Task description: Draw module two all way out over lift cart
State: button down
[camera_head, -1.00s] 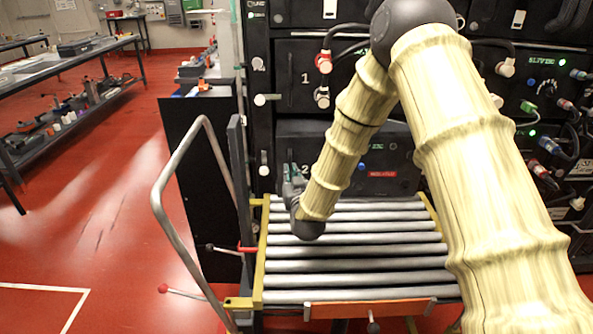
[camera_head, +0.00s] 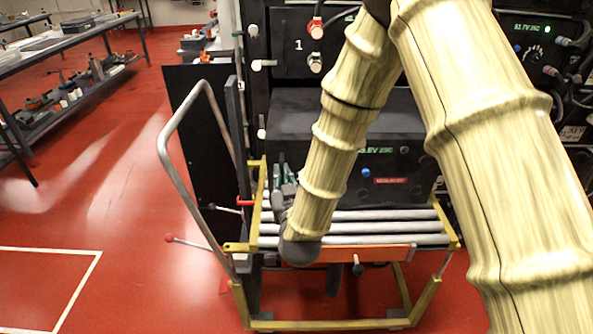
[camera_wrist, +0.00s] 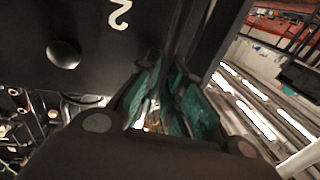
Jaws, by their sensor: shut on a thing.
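Module two (camera_head: 400,170) is a black box with a green readout, a blue knob and a red label on its front. It stands well out of the rack, and its front part lies over the rollers of the yellow-framed lift cart (camera_head: 446,230). Its back end is hidden. In the wrist view, module two (camera_wrist: 85,30) shows a white "2" and a round knob. My gripper (camera_wrist: 165,85) has its green-padded fingers shut on a dark upright handle (camera_wrist: 183,35) on its face. In the head view, my gripper (camera_head: 283,182) is at the module's left front, partly hidden by my arm.
Rack module one (camera_head: 292,60) sits above module two. The cart's grey push handle (camera_head: 168,150) rises at the left, beside a black panel (camera_head: 190,120). The front rollers (camera_head: 380,227) are bare. Red floor is open at the left, with shelving (camera_head: 65,75) beyond.

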jog(key=shift+s+a+f, duration=0.2)
jog(key=shift+s+f, duration=0.25)
jog(key=shift+f, duration=0.05)
jog(key=c, duration=1.9)
grip_release()
jog(key=shift+f, duration=0.1)
jog(key=o, duration=0.4)
jog(key=shift+w+a+f, duration=0.1)
jog(key=shift+w, duration=0.1)
jog(key=shift+d+r, duration=0.2)
jog(key=shift+r, duration=0.05)
jog(key=s, duration=0.4)
jog(key=s+d, duration=0.1)
jog(key=s, duration=0.7)
jog(key=shift+d, duration=0.4)
jog(key=shift+w+f, duration=0.1)
